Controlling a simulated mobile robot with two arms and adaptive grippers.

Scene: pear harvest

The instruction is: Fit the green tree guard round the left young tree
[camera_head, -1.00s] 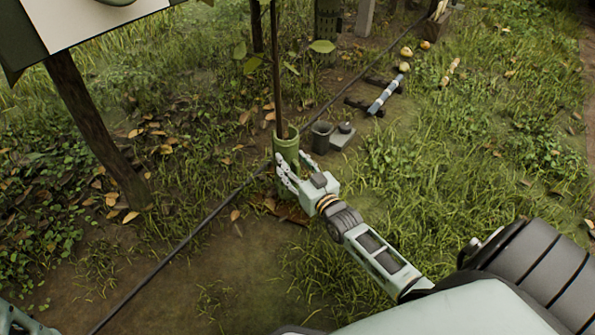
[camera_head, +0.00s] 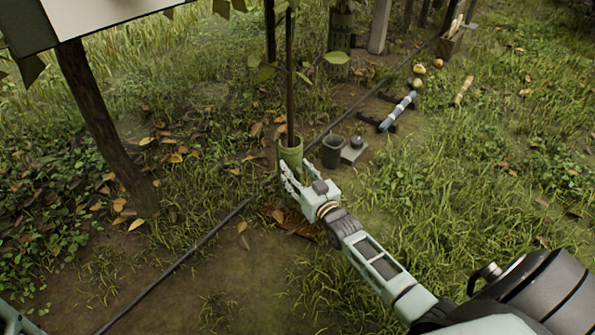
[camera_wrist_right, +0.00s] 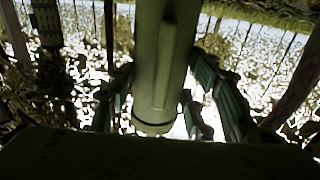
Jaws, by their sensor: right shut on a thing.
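The green tree guard (camera_head: 290,157) stands upright low on the left young tree (camera_head: 291,80). The thin brown trunk runs down into the guard's top opening, so the guard appears to be around it. The lower trunk and the guard's foot are hidden. My right gripper (camera_head: 291,184) is shut on the guard from the front right. In the right wrist view the guard (camera_wrist_right: 160,70) fills the middle between the dark fingers, with a lengthwise ridge facing the camera. My left gripper is out of view; a pale bit at the lower left corner is mine.
A grey cup (camera_head: 332,152) and a grey block (camera_head: 353,150) stand just right of the guard. A blue banded rod (camera_head: 398,110) and round fruits (camera_head: 418,69) lie farther back. A dark post (camera_head: 105,140) stands left.

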